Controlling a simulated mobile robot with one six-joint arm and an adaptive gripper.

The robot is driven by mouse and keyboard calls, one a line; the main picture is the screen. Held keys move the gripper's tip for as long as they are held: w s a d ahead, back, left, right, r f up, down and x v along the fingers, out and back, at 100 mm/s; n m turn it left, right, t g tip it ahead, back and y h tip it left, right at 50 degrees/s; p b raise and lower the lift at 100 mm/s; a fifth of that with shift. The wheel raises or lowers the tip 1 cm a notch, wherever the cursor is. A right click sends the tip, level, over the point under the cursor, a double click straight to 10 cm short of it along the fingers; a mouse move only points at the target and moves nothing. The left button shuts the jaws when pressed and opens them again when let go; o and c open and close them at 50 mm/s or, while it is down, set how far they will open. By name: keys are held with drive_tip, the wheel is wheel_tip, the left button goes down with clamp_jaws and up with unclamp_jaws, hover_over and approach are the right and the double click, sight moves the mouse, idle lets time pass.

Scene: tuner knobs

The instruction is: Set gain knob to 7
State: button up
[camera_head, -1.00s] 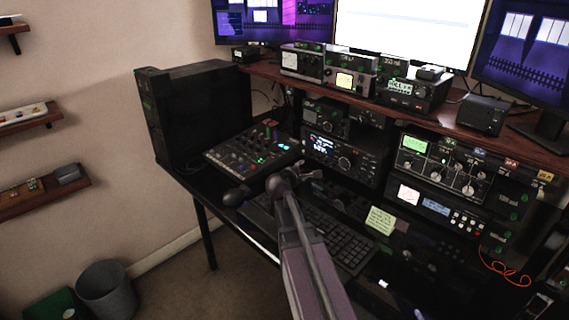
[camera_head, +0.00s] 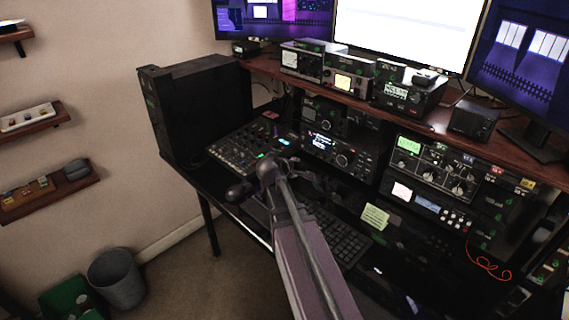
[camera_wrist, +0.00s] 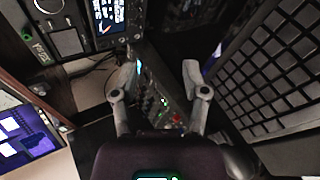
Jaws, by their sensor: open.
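A radio unit with a green display and several round knobs (camera_head: 432,172) stands under the shelf at the right in the head view. Its labels are too small to read, so I cannot tell which knob is the gain knob or where it points. A black radio with a lit display (camera_head: 335,150) stands left of it; a unit with a lit display also shows at the top of the wrist view (camera_wrist: 108,18). My gripper (camera_wrist: 158,72) is open and empty, its two fingers apart over the mixer's edge. In the head view my arm largely hides it.
A mixer (camera_head: 250,145) and keyboard (camera_head: 340,240) lie on the black desk; the keyboard fills the wrist view's right side (camera_wrist: 270,70). A yellow note (camera_head: 375,217), red cable (camera_head: 487,262), black tower (camera_head: 200,115) and grey bin (camera_head: 117,280) are around. Open floor lies front left.

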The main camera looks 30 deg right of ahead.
drive_tip(key=s+a+r+m+g+y+p, duration=0.1)
drive_tip(key=s+a+r+m+y+p, duration=0.1)
drive_tip(key=p, duration=0.5)
drive_tip(key=s+a+r+m, duration=0.1)
drive_tip(key=a+r, duration=0.1)
drive_tip(key=a, duration=0.1)
drive_tip(key=shift+s+a+g+y, duration=0.3)
drive_tip(key=shift+s+a+g, duration=0.05)
drive_tip(key=shift+s+g, duration=0.05)
idle(0.9)
drive_tip(key=s+a+f+m+g+y+p, duration=0.1)
drive_tip(key=s+a+m+g+y, duration=0.1)
drive_tip(key=s+a, duration=0.4)
drive_tip(key=s+a+f+m+g+y+p, duration=0.1)
drive_tip(key=s+a+y, duration=0.4)
drive_tip(key=a, duration=0.7)
drive_tip(key=shift+s+m+g+p, duration=0.7)
drive_tip(key=shift+m+g, duration=0.1)
drive_tip(key=shift+m, duration=0.2)
idle(0.7)
